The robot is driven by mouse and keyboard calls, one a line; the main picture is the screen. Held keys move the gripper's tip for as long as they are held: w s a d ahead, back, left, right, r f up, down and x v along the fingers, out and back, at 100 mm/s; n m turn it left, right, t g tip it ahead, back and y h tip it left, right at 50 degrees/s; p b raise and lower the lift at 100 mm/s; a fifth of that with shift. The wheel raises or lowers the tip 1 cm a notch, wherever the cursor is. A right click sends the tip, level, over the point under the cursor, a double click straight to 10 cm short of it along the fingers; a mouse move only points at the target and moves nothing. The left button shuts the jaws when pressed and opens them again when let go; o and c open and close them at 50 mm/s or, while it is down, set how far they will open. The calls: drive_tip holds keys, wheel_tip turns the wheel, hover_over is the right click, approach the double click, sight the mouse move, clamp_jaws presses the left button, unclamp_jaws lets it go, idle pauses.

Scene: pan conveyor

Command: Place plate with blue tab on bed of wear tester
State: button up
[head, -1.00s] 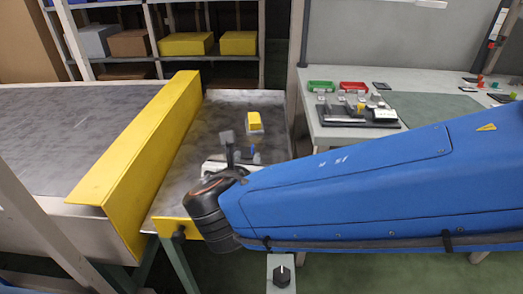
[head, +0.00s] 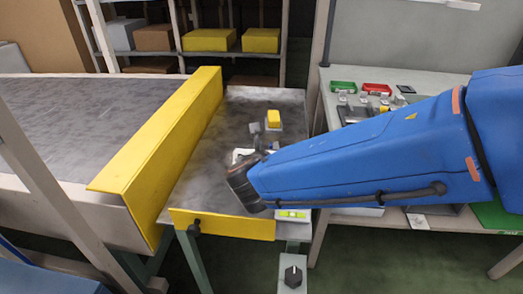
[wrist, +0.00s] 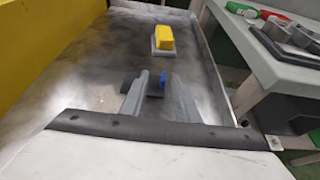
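My gripper (wrist: 153,88) is low over the grey metal surface. Its two grey fingers stand apart in the wrist view, with something dark between their tips. A small blue tab (wrist: 162,77) shows at the fingertips, by the right finger. The plate under the tab is mostly hidden, and I cannot tell whether the fingers grip it. In the head view my gripper (head: 243,172) is largely hidden by my arm. Beyond it a yellow block (head: 273,118) sits on a light grey base, also in the wrist view (wrist: 164,37). I cannot tell which part is the tester's bed.
A tall yellow guard (head: 165,150) runs along the left of the metal surface (head: 215,135). A bench (head: 345,78) on the right holds red and green trays and metal fixtures. A knob box (head: 293,276) stands in front. Shelves with yellow boxes are behind.

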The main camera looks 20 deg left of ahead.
sight(271, 143)
drive_tip(key=shift+d+x, duration=0.2)
drive_tip(key=shift+x, duration=1.25)
drive_tip(key=shift+d+x, duration=0.15)
drive_tip(key=shift+x, duration=1.35)
clamp_jaws()
